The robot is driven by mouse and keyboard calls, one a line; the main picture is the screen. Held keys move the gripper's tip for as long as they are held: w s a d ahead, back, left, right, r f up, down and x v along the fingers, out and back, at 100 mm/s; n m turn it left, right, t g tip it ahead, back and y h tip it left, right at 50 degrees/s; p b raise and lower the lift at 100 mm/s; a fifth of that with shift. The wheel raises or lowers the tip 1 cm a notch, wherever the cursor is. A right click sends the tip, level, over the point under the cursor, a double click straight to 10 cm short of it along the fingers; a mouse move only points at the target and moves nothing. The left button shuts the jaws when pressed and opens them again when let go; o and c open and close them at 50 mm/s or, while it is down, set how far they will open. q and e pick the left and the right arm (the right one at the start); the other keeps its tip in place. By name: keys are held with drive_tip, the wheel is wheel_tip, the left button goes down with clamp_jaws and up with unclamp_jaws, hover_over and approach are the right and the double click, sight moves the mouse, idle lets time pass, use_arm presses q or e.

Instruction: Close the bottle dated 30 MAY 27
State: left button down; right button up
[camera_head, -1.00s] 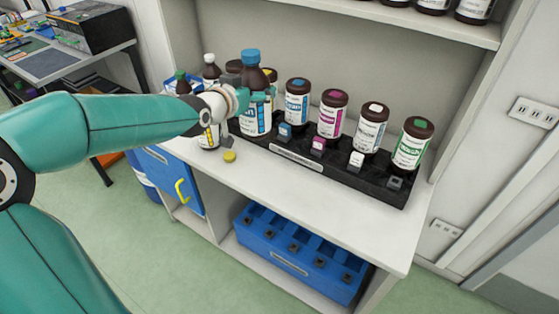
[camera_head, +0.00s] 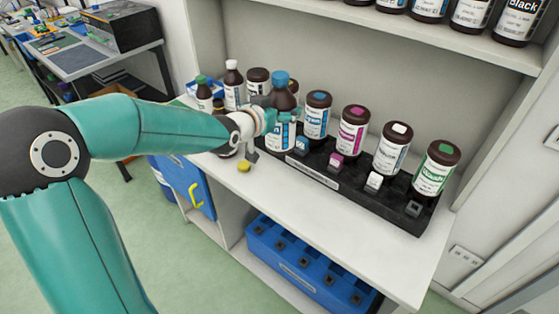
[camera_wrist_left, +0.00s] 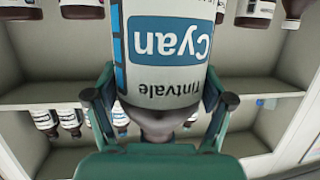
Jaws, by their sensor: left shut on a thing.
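A brown bottle with a blue cap (camera_head: 281,78) and a blue-and-white label stands at the left end of the black rack. My left gripper (camera_head: 268,118) is shut on this blue-capped bottle, below its cap. In the left wrist view the bottle's label (camera_wrist_left: 165,45) reads "Cyan" and "Tintvale", upside down, between the two fingers (camera_wrist_left: 160,108). A loose yellow cap (camera_head: 244,167) lies on the bench in front of the gripper. Another dark bottle is partly hidden behind my left wrist. No date is legible. My right gripper is not in view.
The black rack (camera_head: 400,215) holds brown bottles with blue, magenta, white and green tops, with small blocks in front. Smaller bottles, one white-capped (camera_head: 232,66) and one green-capped (camera_head: 201,80), stand behind my arm. The bench front (camera_head: 330,218) is clear. A blue crate (camera_head: 300,270) sits below.

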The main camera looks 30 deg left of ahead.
sight(279, 145)
use_arm(q)
wheel_tip(279, 145, down, 12)
drive_tip(key=shift+r+p, duration=0.1)
drive_tip(key=shift+p, duration=0.35)
wheel_tip(279, 145, down, 4)
drive_tip(key=shift+r, duration=0.1)
unclamp_jaws()
drive_tip(key=shift+s, duration=0.1)
idle(0.4)
